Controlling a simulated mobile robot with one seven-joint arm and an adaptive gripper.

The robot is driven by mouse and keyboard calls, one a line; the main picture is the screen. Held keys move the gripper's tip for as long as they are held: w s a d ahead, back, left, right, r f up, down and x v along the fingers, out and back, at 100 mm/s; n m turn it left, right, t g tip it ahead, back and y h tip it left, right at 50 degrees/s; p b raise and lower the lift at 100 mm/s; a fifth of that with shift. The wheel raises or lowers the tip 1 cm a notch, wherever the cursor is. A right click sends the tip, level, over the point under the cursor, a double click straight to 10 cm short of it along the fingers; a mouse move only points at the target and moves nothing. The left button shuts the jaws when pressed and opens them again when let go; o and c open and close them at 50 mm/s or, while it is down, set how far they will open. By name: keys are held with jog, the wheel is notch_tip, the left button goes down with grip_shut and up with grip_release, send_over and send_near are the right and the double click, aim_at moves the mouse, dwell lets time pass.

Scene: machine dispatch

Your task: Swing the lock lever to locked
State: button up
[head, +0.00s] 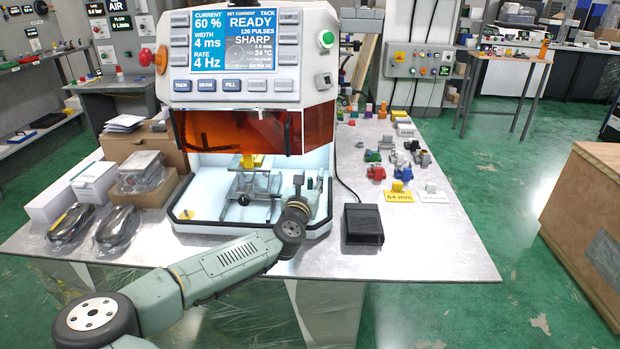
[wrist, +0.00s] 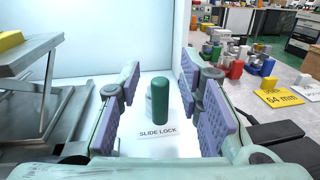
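The lock lever (wrist: 161,98) shows in the wrist view as an upright green rounded handle beside a pale post. A label reading SLIDE LOCK (wrist: 158,133) lies flat on the white floor in front of it. My gripper (wrist: 160,74) is open, with one purple-padded finger on each side of the lever and visible gaps to both. In the head view my gripper (head: 298,186) is at the front right of the welding machine's lit chamber (head: 219,170). My wrist partly covers that spot, so the lever is not clear there.
A raised metal stage (head: 252,185) stands left of my gripper inside the chamber, under the orange shield (head: 245,131). A black pedal box (head: 362,224) sits right of the machine. Small coloured parts and a yellow 64 mm sign (head: 398,197) stand farther right.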

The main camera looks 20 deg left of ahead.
jog(key=shift+c, duration=0.4)
grip_shut()
